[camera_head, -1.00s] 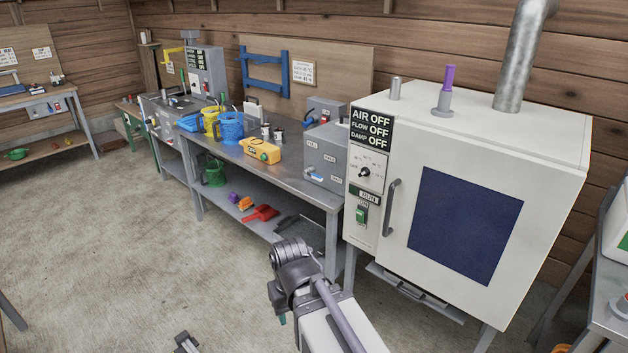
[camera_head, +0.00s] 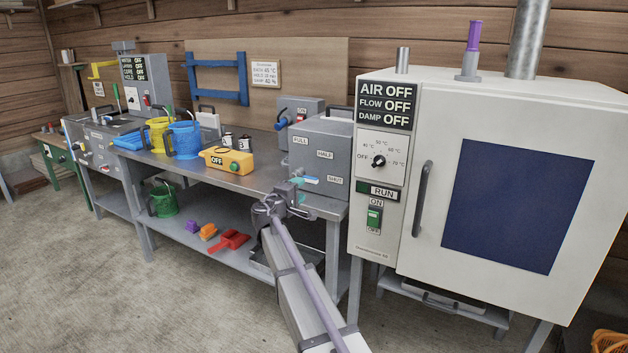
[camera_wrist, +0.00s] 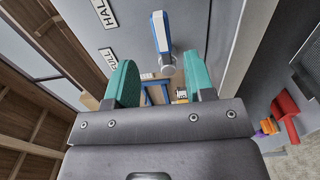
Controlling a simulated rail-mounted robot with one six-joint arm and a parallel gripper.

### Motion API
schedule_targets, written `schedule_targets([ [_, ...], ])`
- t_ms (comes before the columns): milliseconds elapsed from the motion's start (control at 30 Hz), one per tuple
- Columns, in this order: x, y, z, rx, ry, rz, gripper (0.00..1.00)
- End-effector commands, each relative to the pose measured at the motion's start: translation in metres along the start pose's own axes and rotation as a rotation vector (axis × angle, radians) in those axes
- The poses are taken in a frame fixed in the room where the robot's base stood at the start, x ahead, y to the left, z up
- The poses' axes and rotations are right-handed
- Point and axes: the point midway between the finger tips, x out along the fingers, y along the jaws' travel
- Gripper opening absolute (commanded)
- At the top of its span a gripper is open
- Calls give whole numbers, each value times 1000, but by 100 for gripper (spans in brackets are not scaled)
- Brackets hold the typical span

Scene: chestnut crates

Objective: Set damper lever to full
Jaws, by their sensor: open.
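The damper box (camera_head: 335,160) is a grey box on the workbench, with plates reading FULL, HALF and SHUT across its front. Its lever (camera_head: 312,180), white and blue, lies low on that front and points right, toward the SHUT plate. In the wrist view the lever (camera_wrist: 160,35) shows with its round pivot, beyond and between my fingertips. My gripper (camera_head: 299,190) is in front of the box at the lever. Its two teal fingers (camera_wrist: 159,82) are spread and nothing is gripped. The FULL plate (camera_wrist: 103,64) and HALF plate (camera_wrist: 105,13) show left of the lever there.
The white oven (camera_head: 400,220) with its dark window stands close on the right. A yellow control box (camera_head: 226,161), blue basket (camera_head: 184,140) and yellow basket (camera_head: 157,133) stand left on the bench. A red scoop (camera_head: 230,241) lies on the lower shelf. Floor at left is clear.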

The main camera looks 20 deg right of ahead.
Motion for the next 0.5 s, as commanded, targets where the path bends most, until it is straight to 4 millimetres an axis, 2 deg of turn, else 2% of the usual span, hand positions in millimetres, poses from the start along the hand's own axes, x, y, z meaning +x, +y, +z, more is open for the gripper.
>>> schedule_targets([
  [300, 70, -1, -1, 1, -4, -2, 49],
  [400, 89, -1, -1, 2, -4, -2, 49],
  [500, 100, -1, 0, 2, -3, -2, 49],
])
